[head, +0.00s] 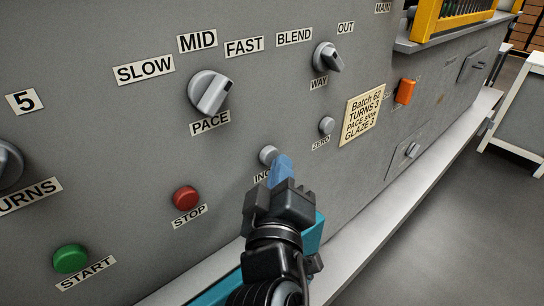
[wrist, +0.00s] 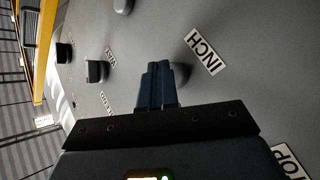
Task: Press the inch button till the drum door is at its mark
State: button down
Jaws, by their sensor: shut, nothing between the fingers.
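The grey inch button (head: 268,155) is on the sloping grey panel, with its label partly hidden behind my gripper (head: 282,165). My gripper's blue fingers are shut and empty, with their tips right at the button's lower right side. In the wrist view my gripper (wrist: 155,68) covers part of the inch button (wrist: 182,73), beside the full INCH label (wrist: 205,52). I cannot tell whether the tips touch the button or whether it is pressed in. The drum door and its mark are not in either view.
The red STOP button (head: 186,198) and green START button (head: 71,258) are to the left. The ZERO button (head: 326,125) is up to the right, near a batch card (head: 362,115). PACE (head: 210,93) and WAY (head: 327,57) knobs are above. A ledge (head: 400,215) runs below the panel.

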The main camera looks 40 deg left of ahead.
jog(key=shift+a, duration=0.4)
dwell(0.3)
jog(key=shift+s+d+p, duration=0.1)
jog(key=shift+d+p, duration=0.3)
jog(key=shift+d, duration=0.65)
jog(key=d+p, duration=0.4)
jog(key=shift+s+d+p, duration=0.15)
jog(key=shift+d+p, duration=0.15)
jog(key=shift+d, duration=0.1)
jog(key=shift+d, duration=0.1)
dwell(0.7)
